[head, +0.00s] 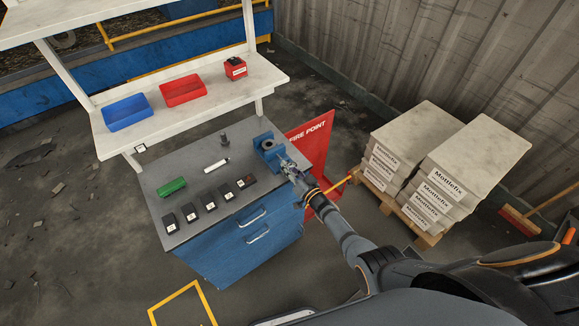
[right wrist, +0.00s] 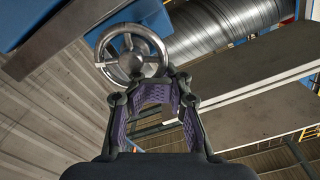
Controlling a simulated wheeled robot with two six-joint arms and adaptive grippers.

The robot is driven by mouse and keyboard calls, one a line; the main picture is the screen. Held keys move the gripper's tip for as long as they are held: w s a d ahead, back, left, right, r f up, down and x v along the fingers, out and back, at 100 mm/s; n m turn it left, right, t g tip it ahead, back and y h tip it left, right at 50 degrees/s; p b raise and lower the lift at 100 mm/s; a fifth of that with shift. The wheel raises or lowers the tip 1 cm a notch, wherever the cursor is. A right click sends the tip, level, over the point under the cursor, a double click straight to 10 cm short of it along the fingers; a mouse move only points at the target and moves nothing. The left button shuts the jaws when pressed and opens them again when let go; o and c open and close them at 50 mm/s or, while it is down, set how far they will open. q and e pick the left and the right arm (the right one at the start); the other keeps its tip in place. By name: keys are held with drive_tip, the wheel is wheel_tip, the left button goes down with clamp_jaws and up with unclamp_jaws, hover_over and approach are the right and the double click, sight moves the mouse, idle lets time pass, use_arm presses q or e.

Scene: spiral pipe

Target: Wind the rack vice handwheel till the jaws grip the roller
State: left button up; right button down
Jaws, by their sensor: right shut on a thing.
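The rack vice (head: 266,156) is blue and stands at the right back corner of the grey bench. A dark round piece (head: 267,145), perhaps the roller, sits at its top; jaw contact is too small to tell. The metal spoked handwheel (right wrist: 131,54) shows in the right wrist view in front of blue vice parts. My right gripper (head: 288,171) reaches the vice's near side and is shut on the handwheel at its lower rim. Its purple-padded fingers (right wrist: 157,88) show in the right wrist view; the exact contact is hard to see. My left gripper is out of view.
The bench top (head: 214,150) holds a green box (head: 172,187), a white bottle (head: 217,165) and several dark blocks. A shelf with blue (head: 127,112) and red (head: 183,90) bins stands behind.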

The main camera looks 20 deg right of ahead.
sight(294, 163)
drive_tip(key=m, duration=0.1)
drive_tip(key=d+m, duration=0.1)
drive_tip(key=m, duration=0.1)
drive_tip(key=m+p, duration=0.1)
drive_tip(key=shift+w+d+r+m, duration=0.25)
drive_tip(key=shift+w+d+m, duration=0.05)
drive_tip(key=shift+d, duration=0.1)
drive_tip(key=m, duration=0.2)
drive_tip(key=d+m, duration=0.1)
drive_tip(key=m, duration=0.1)
drive_tip(key=shift+w, duration=0.35)
drive_tip(key=c, duration=1.3)
unclamp_jaws()
drive_tip(key=shift+a, duration=0.15)
drive_tip(key=o, duration=1.1)
drive_tip(key=shift+f, duration=0.1)
drive_tip(key=shift+o, duration=0.2)
drive_tip(key=p+v, duration=0.2)
drive_tip(key=v, duration=0.1)
drive_tip(key=shift+s, duration=0.15)
